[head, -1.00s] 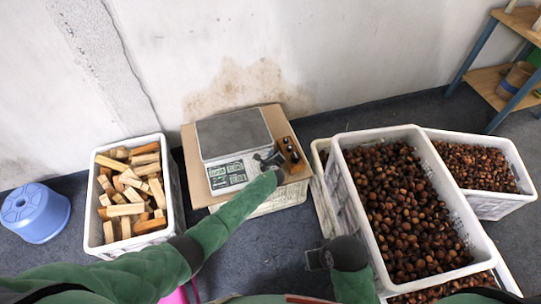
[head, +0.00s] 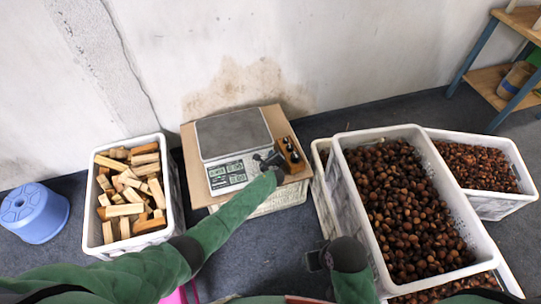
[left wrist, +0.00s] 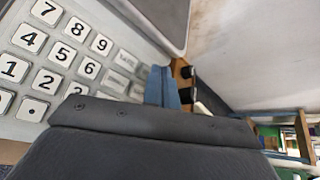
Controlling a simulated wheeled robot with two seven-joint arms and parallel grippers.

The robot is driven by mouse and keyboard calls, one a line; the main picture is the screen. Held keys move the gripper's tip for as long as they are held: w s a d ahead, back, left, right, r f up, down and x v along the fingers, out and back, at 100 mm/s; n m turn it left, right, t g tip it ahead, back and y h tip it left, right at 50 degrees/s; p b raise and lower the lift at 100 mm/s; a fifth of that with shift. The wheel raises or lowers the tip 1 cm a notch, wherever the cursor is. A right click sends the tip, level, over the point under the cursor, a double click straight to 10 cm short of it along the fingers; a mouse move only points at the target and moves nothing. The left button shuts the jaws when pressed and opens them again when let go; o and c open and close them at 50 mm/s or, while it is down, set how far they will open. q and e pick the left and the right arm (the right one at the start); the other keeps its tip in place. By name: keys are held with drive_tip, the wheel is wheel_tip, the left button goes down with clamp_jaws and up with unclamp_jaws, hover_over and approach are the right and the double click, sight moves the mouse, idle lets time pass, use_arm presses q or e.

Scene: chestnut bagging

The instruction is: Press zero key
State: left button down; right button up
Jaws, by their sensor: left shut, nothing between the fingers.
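The white weighing scale (head: 232,134) with a grey pan sits on the cardboard-topped crate by the wall. Its keypad (left wrist: 60,52) fills the left of the left wrist view. Keys 1 to 9 and the dot key show there. An unlabelled-looking key (left wrist: 4,101) below 1 is cut off by the picture edge, so I cannot read it as zero. My left gripper (head: 268,160) is shut and empty at the scale's front right corner. In the left wrist view its blue-grey fingers (left wrist: 162,86) are together, right of the number keys. My right gripper (head: 316,259) is low, beside the chestnut crate, its jaws unclear.
A crate of wood blocks (head: 168,150) stands left of the scale and a blue bucket (head: 35,212) further left. A large chestnut crate (head: 427,152) stands to the right. Dark floor shows between the crates.

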use_arm(q)
drive_tip(key=shift+w+f+b, duration=0.1)
drive_tip(key=shift+f+b, duration=0.25)
drive_tip(key=shift+b, duration=0.05)
idle(0.4)
drive_tip(key=shift+r, duration=0.1)
idle(0.3)
drive_tip(key=shift+s+r+p, duration=0.25)
drive_tip(key=shift+r+p, duration=0.35)
drive_tip(key=shift+p, duration=0.15)
drive_tip(key=r+p, duration=0.1)
drive_tip(key=s+r+p, duration=0.1)
drive_tip(key=r+p, duration=0.2)
drive_tip(key=shift+s+d+r+p, duration=0.25)
drive_tip(key=shift+d+r+p, duration=0.05)
drive_tip(key=shift+r+p, duration=0.1)
idle(1.6)
